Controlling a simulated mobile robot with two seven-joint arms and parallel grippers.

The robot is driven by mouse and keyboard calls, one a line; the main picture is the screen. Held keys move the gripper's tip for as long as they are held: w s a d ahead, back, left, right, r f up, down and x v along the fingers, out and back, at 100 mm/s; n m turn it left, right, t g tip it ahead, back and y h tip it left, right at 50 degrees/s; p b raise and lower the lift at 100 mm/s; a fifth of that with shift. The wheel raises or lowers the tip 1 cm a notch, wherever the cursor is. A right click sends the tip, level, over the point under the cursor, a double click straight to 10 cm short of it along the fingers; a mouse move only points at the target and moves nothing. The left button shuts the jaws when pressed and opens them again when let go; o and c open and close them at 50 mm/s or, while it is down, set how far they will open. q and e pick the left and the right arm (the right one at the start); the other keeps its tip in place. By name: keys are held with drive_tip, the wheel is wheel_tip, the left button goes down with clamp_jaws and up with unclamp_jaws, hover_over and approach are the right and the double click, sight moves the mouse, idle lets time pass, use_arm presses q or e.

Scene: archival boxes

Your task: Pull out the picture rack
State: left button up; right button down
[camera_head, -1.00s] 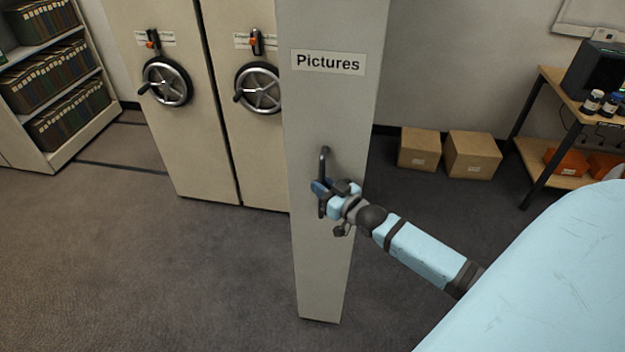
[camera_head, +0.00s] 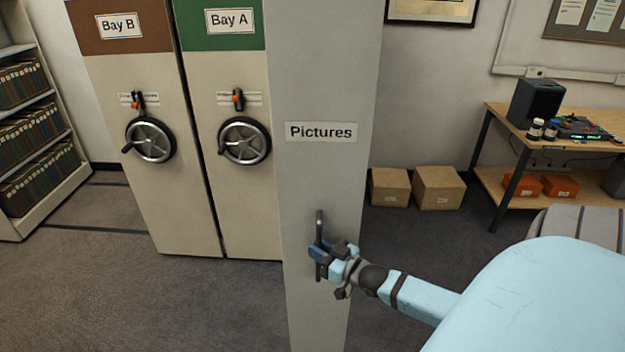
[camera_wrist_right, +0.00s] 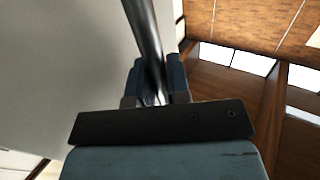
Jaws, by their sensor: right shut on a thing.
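The picture rack (camera_head: 325,180) is a tall, narrow pale grey panel labelled "Pictures", standing upright in the middle of the head view. A dark vertical bar handle (camera_head: 319,228) is on its front face. My right gripper (camera_head: 320,252) is shut on the lower part of this handle, its arm coming in from the lower right. In the right wrist view the handle (camera_wrist_right: 146,40) runs as a metal bar between the two blue fingers (camera_wrist_right: 158,82), beside the rack's pale face (camera_wrist_right: 60,60). My left gripper is out of view.
Cabinets labelled Bay B (camera_head: 150,200) and Bay A (camera_head: 240,200), with handwheels, stand left of the rack. A shelf of files (camera_head: 35,140) is at far left. Two cardboard boxes (camera_head: 438,187) and a wooden workbench (camera_head: 500,115) are at right. Floor in front is clear.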

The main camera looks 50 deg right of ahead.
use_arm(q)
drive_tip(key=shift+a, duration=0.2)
use_arm(e)
drive_tip(key=shift+s+a, duration=0.1)
drive_tip(key=shift+a, duration=0.05)
drive_tip(key=c, duration=1.1)
unclamp_jaws()
use_arm(q)
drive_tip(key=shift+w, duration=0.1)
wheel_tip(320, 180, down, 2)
drive_tip(key=b, duration=0.2)
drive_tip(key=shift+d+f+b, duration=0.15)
drive_tip(key=shift+b, duration=0.2)
use_arm(e)
drive_tip(key=s+d, duration=0.1)
drive_tip(key=s, duration=1.2)
drive_tip(key=shift+s+d, duration=0.3)
drive_tip(key=shift+s, duration=0.1)
